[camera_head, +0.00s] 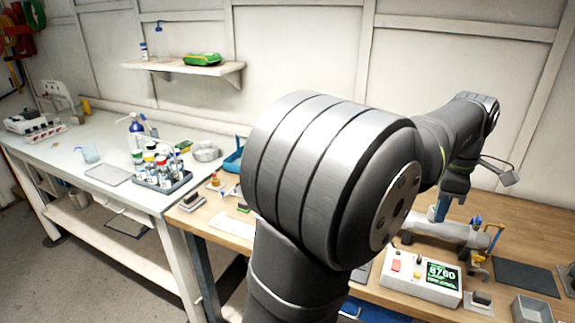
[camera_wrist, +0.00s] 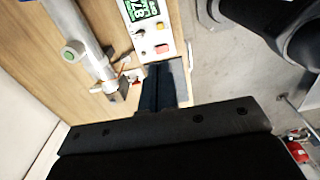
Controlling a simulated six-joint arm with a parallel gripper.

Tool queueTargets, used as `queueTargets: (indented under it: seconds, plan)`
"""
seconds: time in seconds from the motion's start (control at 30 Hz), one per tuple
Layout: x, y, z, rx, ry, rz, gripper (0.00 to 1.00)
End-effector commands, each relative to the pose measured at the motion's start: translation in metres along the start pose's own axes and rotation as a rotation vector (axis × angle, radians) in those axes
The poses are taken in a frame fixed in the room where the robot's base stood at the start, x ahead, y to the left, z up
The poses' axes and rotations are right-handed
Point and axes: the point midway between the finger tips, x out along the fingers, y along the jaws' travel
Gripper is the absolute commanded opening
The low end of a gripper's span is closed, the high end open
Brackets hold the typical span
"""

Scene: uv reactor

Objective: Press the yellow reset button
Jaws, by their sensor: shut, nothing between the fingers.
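The yellow button (camera_wrist: 159,27) is a small round cap on a white control box (camera_wrist: 152,42) in the wrist view, between the green display (camera_wrist: 141,9) and a red button (camera_wrist: 162,49). The box also shows in the head view (camera_head: 430,290), at the front of the wooden bench, with the red button (camera_head: 396,265) at its left. My gripper (camera_wrist: 162,68) is shut and empty, its dark blue fingers pointing at the red-button end of the box. Whether they touch it I cannot tell. In the head view my gripper (camera_head: 439,209) is partly visible behind the box.
A grey cylindrical apparatus (camera_head: 440,231) with blue and yellow fittings lies behind the box. A dark mat (camera_head: 525,278) and a grey open bin (camera_head: 532,308) are to its right. My arm hides the middle of the bench.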

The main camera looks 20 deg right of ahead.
Motion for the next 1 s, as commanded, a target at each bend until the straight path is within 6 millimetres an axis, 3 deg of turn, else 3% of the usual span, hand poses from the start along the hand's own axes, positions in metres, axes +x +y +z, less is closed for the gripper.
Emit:
queueTargets:
  seconds: [0.17, 0.33, 0.63, 0.8, 1.0]
  plan:
    - [0.001, 0.000, 0.000, 0.005, 0.004, 0.000, 0.00]
    - [0.015, -0.003, 0.001, 0.116, 0.087, -0.002, 0.00]
    - [0.058, -0.009, 0.001, 0.661, 0.480, -0.050, 0.00]
    - [0.069, -0.009, 0.005, 0.940, 0.682, -0.103, 0.00]
    - [0.071, -0.007, 0.010, 1.114, 0.813, -0.145, 0.00]
